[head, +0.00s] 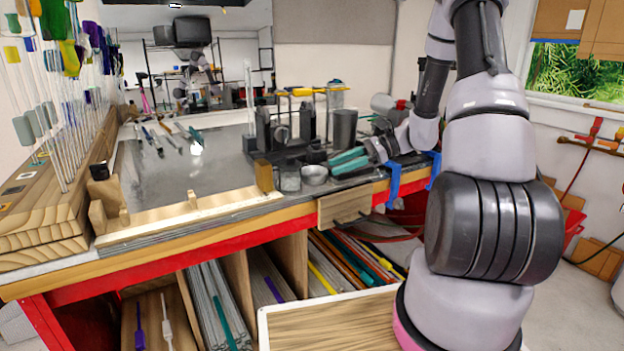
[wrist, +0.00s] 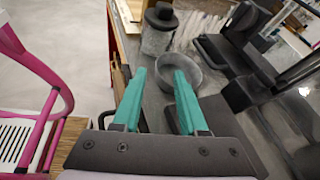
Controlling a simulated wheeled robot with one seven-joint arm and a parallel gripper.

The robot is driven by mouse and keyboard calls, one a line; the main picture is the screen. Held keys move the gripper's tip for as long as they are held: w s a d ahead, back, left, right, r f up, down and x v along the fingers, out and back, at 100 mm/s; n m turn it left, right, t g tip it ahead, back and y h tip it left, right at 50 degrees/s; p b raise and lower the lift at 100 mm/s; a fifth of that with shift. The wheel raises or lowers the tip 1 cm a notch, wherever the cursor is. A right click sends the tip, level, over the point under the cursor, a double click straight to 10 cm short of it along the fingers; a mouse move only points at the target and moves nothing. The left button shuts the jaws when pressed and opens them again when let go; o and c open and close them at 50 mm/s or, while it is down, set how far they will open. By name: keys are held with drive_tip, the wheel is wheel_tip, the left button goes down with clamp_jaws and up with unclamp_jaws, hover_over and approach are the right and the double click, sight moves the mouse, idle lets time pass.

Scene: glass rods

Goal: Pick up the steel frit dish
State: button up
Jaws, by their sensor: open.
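The steel frit dish (head: 314,175) is a small round metal bowl on the workbench, near its front edge. In the wrist view the dish (wrist: 205,60) lies just beyond my fingertips, and the right finger covers part of it. My gripper (head: 330,164) has two teal fingers and reaches in from the right, close beside the dish. In the wrist view my gripper (wrist: 160,74) is open, with nothing held between the fingers. Whether a finger touches the dish I cannot tell.
A glass jar with a dark lid (wrist: 159,32) stands close beside the dish. Dark torch equipment (head: 290,130) stands behind it. A wooden block (head: 264,176) is to the left. The grey bench top (head: 185,180) farther left is mostly clear, with several tools at its back.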

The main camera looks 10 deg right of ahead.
sight(310, 178)
drive_tip(key=x, duration=0.6)
drive_tip(key=shift+a+f, duration=0.25)
drive_tip(key=shift+f, duration=0.15)
clamp_jaws()
idle(1.1)
